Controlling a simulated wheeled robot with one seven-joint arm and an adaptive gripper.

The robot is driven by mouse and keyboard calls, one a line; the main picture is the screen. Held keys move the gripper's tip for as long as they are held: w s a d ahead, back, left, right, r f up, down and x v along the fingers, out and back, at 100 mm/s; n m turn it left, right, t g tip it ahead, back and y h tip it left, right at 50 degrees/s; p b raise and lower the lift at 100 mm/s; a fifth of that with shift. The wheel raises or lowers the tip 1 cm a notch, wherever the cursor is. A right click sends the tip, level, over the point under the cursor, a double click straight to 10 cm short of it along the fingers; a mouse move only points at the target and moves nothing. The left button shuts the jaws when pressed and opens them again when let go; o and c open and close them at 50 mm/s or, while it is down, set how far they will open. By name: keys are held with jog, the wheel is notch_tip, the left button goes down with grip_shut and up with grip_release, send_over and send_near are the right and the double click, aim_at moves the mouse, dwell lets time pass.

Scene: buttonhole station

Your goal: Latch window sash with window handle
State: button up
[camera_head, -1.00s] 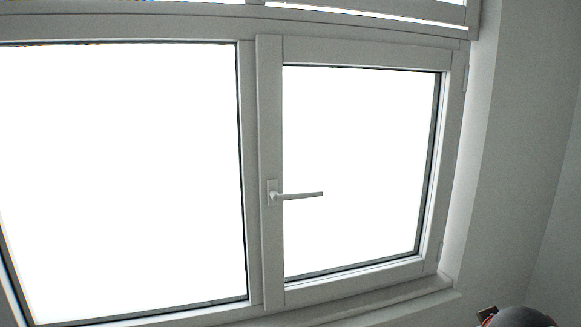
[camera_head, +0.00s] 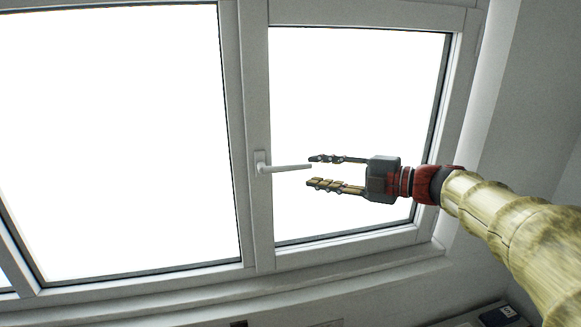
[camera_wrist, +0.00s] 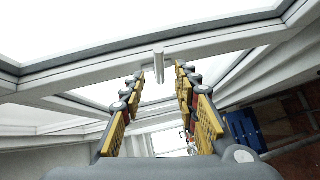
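The window handle (camera_head: 285,168) is a pale lever pointing right, roughly horizontal, on a small plate on the left upright of the right-hand window sash (camera_head: 257,210). The sash looks closed against its frame. My gripper (camera_head: 310,171) is open, with its fingertips at the handle's free end, one finger above and one below in the head view. In the wrist view the handle (camera_wrist: 158,65) shows end-on beyond and between the open fingertips (camera_wrist: 159,73). I cannot tell whether a finger touches it.
A large fixed-looking pane (camera_head: 120,140) fills the left. The window sill (camera_head: 330,270) runs below the sash. A wall (camera_head: 530,110) stands at the right. Dark items (camera_head: 498,316) lie low at the bottom right, and a blue object (camera_wrist: 243,128) shows in the wrist view.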

aim_at(297, 168)
jog(key=p+x, duration=0.1)
jog(key=x, duration=0.6)
jog(key=shift+w+a+f, duration=0.1)
jog(key=shift+w+a, duration=0.15)
jog(key=shift+a, duration=0.05)
jog(key=c, duration=0.4)
jog(key=c, duration=0.3)
grip_shut()
